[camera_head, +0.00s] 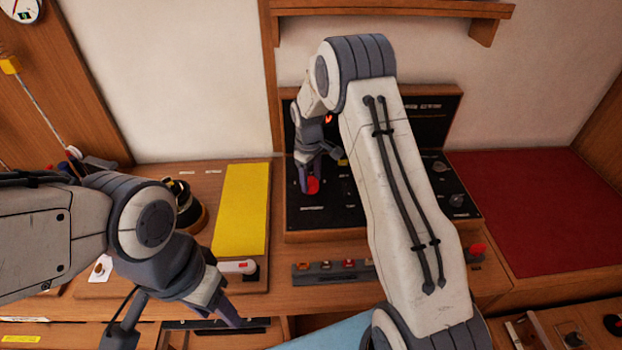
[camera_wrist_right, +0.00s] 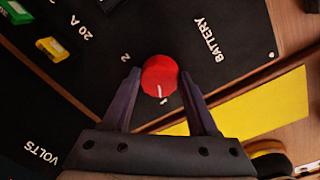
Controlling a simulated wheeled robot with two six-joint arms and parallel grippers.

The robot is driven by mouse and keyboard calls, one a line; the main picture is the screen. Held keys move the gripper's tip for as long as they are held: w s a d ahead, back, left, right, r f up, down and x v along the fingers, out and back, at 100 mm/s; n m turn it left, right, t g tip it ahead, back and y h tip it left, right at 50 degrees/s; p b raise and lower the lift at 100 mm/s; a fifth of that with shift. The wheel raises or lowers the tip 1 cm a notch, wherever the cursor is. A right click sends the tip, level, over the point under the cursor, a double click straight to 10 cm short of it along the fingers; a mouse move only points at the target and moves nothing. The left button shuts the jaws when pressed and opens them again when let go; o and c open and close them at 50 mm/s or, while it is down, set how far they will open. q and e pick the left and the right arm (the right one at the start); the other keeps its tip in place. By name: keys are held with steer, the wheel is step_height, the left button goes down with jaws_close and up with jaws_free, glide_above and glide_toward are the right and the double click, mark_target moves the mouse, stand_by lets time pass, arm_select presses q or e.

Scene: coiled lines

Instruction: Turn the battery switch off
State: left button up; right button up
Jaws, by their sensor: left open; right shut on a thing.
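The battery switch is a round red knob (camera_head: 313,185) on the black panel (camera_head: 335,215), left of my right arm. The right wrist view shows the knob (camera_wrist_right: 160,76) beside the word BATTERY. A white line on the knob points down the picture towards the mark "1"; a "2" is printed at its upper left. My right gripper (camera_head: 308,172) is shut on the knob, one finger on each side of it in the right wrist view (camera_wrist_right: 161,82). My left gripper (camera_head: 172,322) is open and empty, low at the front left, well away from the panel.
A yellow sheet (camera_head: 241,210) lies left of the panel, with a dark coiled item (camera_head: 182,205) beside it. A row of small fuses (camera_head: 333,271) is below the panel. A red mat (camera_head: 545,210) is at right. My right arm hides part of the panel.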

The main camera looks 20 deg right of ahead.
steer(key=m+b, duration=0.1)
steer(key=m, duration=0.4)
steer(key=shift+a+m, duration=0.15)
steer(key=shift+m, duration=0.25)
steer(key=m, duration=0.5)
steer(key=shift+w+a+m+g, duration=0.1)
steer(key=shift+m+g, duration=0.2)
steer(key=shift+r, duration=0.1)
steer(key=o, duration=1.4)
steer(key=shift+c, duration=0.2)
step_height(320, 180, up, 10)
steer(key=b, duration=0.2)
steer(key=shift+w+a+r, duration=0.15)
steer(key=shift+a+r, duration=0.05)
steer(key=shift+a, duration=0.1)
